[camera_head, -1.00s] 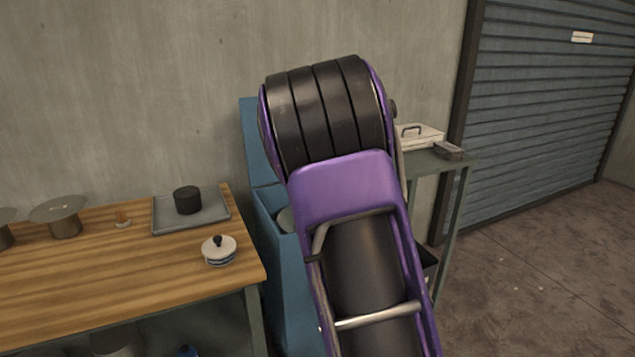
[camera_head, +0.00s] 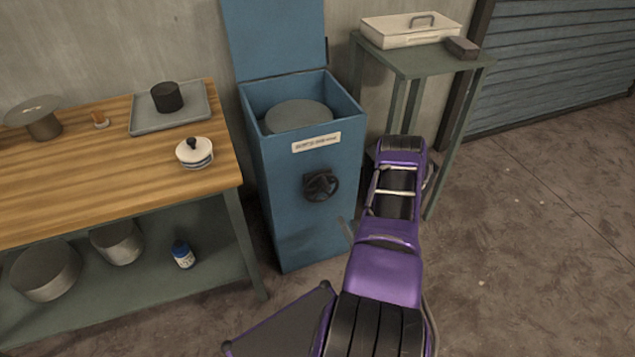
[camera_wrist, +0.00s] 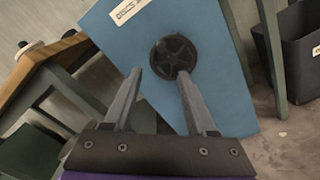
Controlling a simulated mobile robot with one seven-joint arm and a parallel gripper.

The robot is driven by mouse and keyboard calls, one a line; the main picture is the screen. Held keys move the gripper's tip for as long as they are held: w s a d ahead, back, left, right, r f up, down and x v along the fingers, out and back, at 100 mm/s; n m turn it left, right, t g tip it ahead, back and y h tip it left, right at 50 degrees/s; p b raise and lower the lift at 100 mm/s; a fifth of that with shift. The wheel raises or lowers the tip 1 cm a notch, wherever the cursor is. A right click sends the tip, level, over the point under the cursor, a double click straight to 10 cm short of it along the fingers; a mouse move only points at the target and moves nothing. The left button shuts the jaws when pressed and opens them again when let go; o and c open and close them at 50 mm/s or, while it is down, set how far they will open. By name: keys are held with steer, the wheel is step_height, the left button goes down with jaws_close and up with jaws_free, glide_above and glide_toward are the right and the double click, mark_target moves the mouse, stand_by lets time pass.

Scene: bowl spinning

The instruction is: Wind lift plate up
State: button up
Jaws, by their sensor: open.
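A tall blue cabinet (camera_head: 315,235) stands open at the top, its lid (camera_head: 275,40) raised against the wall. A round grey lift plate (camera_head: 298,117) sits inside, below the cabinet's rim. A black handwheel (camera_head: 320,185) is on the cabinet's front, under a white label (camera_head: 316,142). In the wrist view the handwheel (camera_wrist: 173,57) lies ahead, between and beyond my fingertips. My gripper (camera_wrist: 158,82) is open and empty, apart from the wheel. In the head view the gripper is mostly hidden by my arm.
A green side table (camera_head: 415,62) at right bears a white box (camera_head: 410,30). The floor (camera_head: 520,250) at right is clear.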

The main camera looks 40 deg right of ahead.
mark_target(329, 189)
steer(key=b+x, duration=0.2)
steer(key=x, duration=1.4)
steer(key=shift+w+d+f, duration=0.15)
steer(key=shift+w+d, duration=0.1)
steer(key=shift+w, duration=0.05)
jaws_close()
